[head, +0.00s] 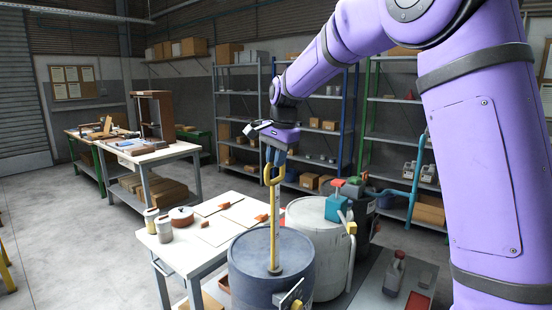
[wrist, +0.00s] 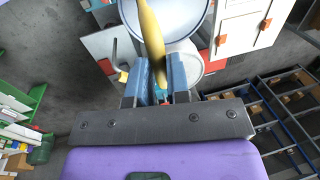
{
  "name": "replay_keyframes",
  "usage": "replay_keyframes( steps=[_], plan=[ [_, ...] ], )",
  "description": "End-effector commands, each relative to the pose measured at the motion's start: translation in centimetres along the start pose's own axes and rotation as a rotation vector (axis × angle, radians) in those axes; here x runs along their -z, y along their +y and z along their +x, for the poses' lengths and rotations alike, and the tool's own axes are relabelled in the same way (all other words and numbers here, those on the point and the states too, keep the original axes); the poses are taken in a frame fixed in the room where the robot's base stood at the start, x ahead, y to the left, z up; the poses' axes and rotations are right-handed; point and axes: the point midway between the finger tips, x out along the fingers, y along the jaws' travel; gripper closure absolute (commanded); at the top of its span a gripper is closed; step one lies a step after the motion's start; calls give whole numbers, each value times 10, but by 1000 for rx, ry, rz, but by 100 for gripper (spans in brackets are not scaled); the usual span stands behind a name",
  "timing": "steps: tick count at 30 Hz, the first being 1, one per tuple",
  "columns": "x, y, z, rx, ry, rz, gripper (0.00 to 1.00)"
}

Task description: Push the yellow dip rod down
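The yellow dip rod (head: 273,225) stands upright out of the blue drum (head: 250,262), with a loop handle at its top. My gripper (head: 274,156) is at the top of that handle, pointing down. In the wrist view the yellow handle (wrist: 152,38) runs down between the two blue fingers of my gripper (wrist: 160,78). The fingers appear shut on it, with little gap beside it. The exact contact is partly hidden. The drum lid also shows in the wrist view (wrist: 188,12) beyond the handle.
A pale drum (head: 312,260) with a teal and red pump stands right of the blue drum. A white table (head: 188,252) with cans, a red pot and boards is on the left. Shelving (head: 240,120) and a workbench (head: 150,153) stand behind.

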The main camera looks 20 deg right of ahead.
Motion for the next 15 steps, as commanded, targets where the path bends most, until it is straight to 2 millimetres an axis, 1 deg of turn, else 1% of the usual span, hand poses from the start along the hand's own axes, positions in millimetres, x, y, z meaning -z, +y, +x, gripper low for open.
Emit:
replay_keyframes(
  steps=[8,11,14,15],
  plan=[
    [0,1,3,-1,0,0,100],
    [0,2,11,-1,-1,0,100],
    [0,6,28,-3,-2,0,100],
    [0,8,36,-5,-2,1,100]
  ],
)
